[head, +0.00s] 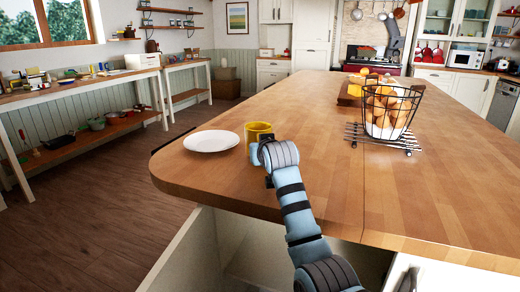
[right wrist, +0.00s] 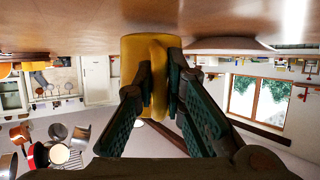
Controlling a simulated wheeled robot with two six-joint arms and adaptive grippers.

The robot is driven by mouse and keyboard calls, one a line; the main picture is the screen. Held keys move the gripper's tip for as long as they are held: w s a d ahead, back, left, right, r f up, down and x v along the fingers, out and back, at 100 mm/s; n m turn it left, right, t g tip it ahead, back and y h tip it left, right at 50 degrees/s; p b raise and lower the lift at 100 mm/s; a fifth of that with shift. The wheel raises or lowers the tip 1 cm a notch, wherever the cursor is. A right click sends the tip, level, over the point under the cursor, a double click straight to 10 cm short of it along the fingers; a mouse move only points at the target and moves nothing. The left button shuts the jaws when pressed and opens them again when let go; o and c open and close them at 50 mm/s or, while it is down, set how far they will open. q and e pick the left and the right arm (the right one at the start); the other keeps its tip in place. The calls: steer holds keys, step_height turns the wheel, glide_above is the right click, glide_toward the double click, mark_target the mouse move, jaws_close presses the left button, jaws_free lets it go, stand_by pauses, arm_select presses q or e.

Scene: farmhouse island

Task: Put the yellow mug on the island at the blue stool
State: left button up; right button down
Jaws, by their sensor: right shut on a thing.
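The yellow mug (head: 257,132) is upright at the near left part of the wooden island (head: 310,130), just right of a white plate. My right gripper (head: 264,162) is at its near side. In the right wrist view, which is upside down, the fingers (right wrist: 162,90) are shut on the handle of the mug (right wrist: 133,65). The mug's base is at or very close to the island top; I cannot tell if it touches. No blue stool can be made out. My left gripper is not in view.
The white plate (head: 212,141) lies close to the mug's left. A wire basket (head: 388,112) of brown round items stands on a black rack (head: 383,138) to the right. A board with yellow items (head: 357,88) is farther back. The island top between mug and basket is clear.

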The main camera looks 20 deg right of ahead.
steer(key=shift+f, duration=0.45)
steer(key=c, duration=1)
jaws_free()
steer(key=shift+f, duration=0.1)
steer(key=shift+s, duration=0.1)
steer(key=shift+v, duration=6.95)
